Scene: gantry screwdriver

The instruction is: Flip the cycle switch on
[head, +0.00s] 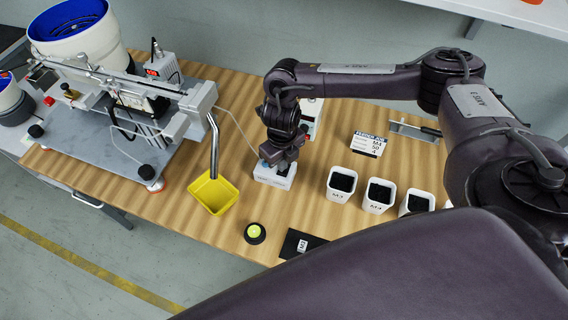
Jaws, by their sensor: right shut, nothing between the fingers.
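A small white box (272,178) stands on the wooden table at the middle, directly below my right gripper. It looks like the housing of the cycle switch, but the switch lever itself is hidden or too small to tell. My right gripper (279,165) points down at the top of this box, with its fingers shut and empty. I cannot tell whether the fingertips touch the box. My left gripper is out of view.
A gantry machine (110,120) with a blue-rimmed bowl (75,35) stands at the left. A yellow tray (213,192) lies left of the white box. White cups (341,184) stand to the right.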

